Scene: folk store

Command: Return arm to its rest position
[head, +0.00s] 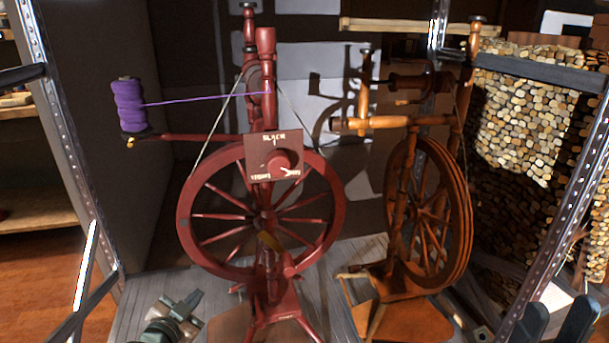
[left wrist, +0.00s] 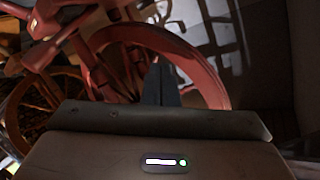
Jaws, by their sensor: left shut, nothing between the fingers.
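My left gripper (left wrist: 162,82) shows in the left wrist view with its dark fingers together and nothing between them. A red wheel rim stands beyond them. In the head view the left gripper (head: 182,308) is low at the left, near the floor boards in front of the red spinning wheel (head: 325,215). My right gripper (head: 556,322) is at the bottom right corner. Its two dark fingers stand apart with nothing seen between them.
The red spinning wheel carries a dial plate (head: 274,155); a purple yarn spool (head: 130,105) joins it by a thread. A brown spinning wheel (head: 460,215) stands to its right. Metal shelf posts (head: 72,150) flank both sides. Stacked logs (head: 515,120) are at the right.

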